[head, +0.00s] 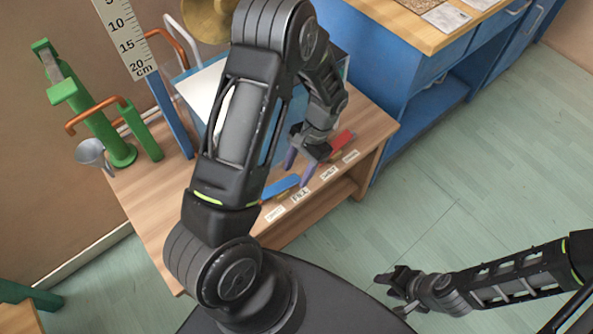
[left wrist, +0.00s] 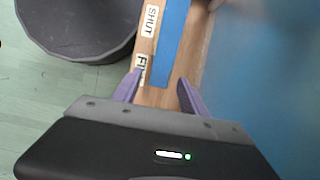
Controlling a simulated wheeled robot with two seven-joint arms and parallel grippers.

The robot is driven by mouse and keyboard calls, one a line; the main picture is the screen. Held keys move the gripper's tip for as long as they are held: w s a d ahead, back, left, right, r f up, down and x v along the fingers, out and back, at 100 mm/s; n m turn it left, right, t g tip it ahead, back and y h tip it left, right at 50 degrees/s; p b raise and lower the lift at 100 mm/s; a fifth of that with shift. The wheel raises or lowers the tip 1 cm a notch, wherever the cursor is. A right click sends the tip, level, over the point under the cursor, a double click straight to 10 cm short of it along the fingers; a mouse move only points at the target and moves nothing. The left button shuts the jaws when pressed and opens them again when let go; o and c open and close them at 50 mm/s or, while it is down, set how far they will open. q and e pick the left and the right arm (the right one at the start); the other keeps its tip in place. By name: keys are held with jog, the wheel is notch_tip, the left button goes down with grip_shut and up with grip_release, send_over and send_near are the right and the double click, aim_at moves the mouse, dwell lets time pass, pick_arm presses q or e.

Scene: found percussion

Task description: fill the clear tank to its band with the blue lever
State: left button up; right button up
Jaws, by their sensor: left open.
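The blue lever (head: 282,187) lies at the bench's front edge, beside small paper labels. In the left wrist view, the blue lever (left wrist: 172,40) runs between the SHUT label (left wrist: 151,20) and my left gripper's fingers. My left gripper (head: 298,165) is open, its purple fingertips close above the lever; I cannot tell whether they touch it. The clear tank (head: 205,90) stands behind my left arm, which hides most of it. Its band and water level are not visible. My right gripper (head: 393,292) is low over the floor, away from the bench.
A red lever (head: 341,146) lies right of the blue one. A green pump (head: 105,135), a small funnel (head: 91,153) and a ruler (head: 124,35) stand at the left. A blue cabinet (head: 400,80) borders the bench at right. The floor at right is clear.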

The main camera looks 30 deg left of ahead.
pick_arm(q)
jog(key=shift+s+f, duration=0.15)
jog(key=shift+f, duration=0.2)
jog(key=shift+c, duration=0.4)
grip_shut()
